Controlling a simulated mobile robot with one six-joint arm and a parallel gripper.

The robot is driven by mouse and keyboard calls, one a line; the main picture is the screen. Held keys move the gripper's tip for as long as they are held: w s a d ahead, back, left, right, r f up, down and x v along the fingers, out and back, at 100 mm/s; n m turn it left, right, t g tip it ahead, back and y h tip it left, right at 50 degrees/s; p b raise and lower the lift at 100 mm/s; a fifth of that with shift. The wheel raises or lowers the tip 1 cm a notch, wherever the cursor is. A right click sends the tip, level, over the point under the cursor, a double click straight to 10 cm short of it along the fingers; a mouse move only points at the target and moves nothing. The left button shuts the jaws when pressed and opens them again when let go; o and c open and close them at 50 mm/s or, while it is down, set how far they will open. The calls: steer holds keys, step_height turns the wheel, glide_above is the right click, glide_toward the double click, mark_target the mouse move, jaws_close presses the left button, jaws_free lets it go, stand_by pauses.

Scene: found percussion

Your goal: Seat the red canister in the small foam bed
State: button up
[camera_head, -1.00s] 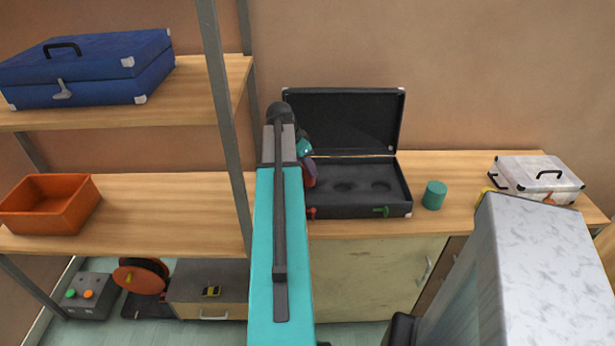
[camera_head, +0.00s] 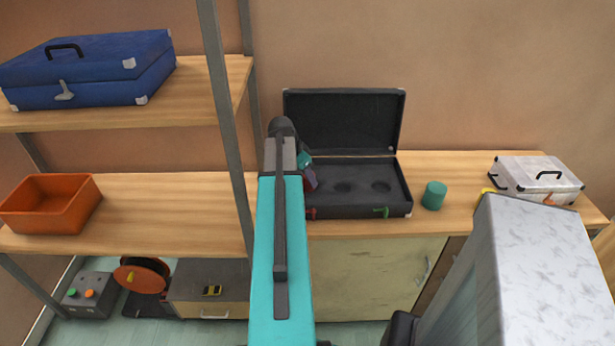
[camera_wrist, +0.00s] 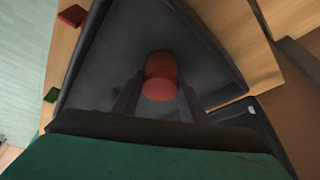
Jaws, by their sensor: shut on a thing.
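The red canister (camera_wrist: 160,72) is between the two fingers of my gripper (camera_wrist: 161,88) in the wrist view, over the dark interior of the open black case. My gripper is shut on it. In the head view my gripper (camera_head: 309,179) is at the left part of the case (camera_head: 350,212), and my arm covers much of that side. The canister cannot be made out there. Two round recesses show in the case's foam, a middle one (camera_head: 344,187) and a right one (camera_head: 381,187). Whether the canister touches the foam I cannot tell.
The case lid (camera_head: 345,120) stands open at the back. A red latch (camera_head: 311,212) and a green latch (camera_head: 381,212) are on its front. A teal canister (camera_head: 434,195) stands to the right, and a white case (camera_head: 537,182) farther right. A shelf post (camera_head: 225,120) is left of my arm.

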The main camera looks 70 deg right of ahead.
steer(key=shift+f, duration=0.2)
steer(key=o, duration=1.1)
steer(key=b+v, duration=0.1)
steer(key=v, duration=1.1)
steer(key=shift+r, duration=0.15)
steer(key=shift+s, duration=0.1)
stand_by(0.4)
